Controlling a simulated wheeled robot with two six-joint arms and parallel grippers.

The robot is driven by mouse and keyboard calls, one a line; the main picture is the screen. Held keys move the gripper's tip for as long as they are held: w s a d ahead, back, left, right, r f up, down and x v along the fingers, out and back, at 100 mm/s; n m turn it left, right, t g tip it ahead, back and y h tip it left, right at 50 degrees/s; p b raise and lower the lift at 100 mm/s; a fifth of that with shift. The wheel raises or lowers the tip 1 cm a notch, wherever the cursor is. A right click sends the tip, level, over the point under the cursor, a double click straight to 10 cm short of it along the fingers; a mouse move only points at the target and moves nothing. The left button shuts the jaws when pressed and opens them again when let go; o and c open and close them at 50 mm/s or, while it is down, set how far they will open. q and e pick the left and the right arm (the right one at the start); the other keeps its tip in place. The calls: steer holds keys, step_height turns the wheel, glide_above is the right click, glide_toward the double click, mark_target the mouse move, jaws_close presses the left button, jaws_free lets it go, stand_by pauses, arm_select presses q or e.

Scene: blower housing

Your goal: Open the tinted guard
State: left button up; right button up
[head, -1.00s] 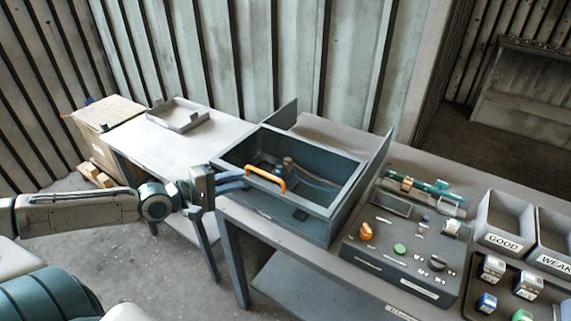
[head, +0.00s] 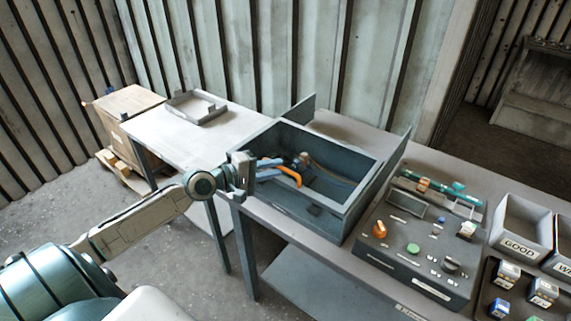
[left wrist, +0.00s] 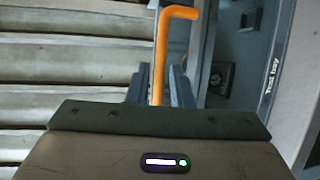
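The orange handle (head: 290,175) is at the front left of the blue-grey box (head: 350,193). In the left wrist view the handle (left wrist: 175,14) is a bent bar that runs between my fingers. My left gripper (head: 268,168) is at the handle, with one finger on each side. In the left wrist view my fingers (left wrist: 160,85) stand apart, with narrow gaps beside the bar, so they look open around it. The tinted panel itself is hard to make out; the box's inside shows clearly. My right gripper is not in view.
A control panel (head: 398,258) with knobs and a green button stands right of the box. Bins (head: 522,222) are further right. A raised panel (head: 385,185) edges the box's right side. A shallow tray (head: 197,107) lies on the left table, which is otherwise clear.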

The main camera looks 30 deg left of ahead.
mark_target(286, 175)
arm_select(q)
steer(key=shift+p+x, duration=0.45)
steer(key=shift+x, duration=1.8)
jaws_close()
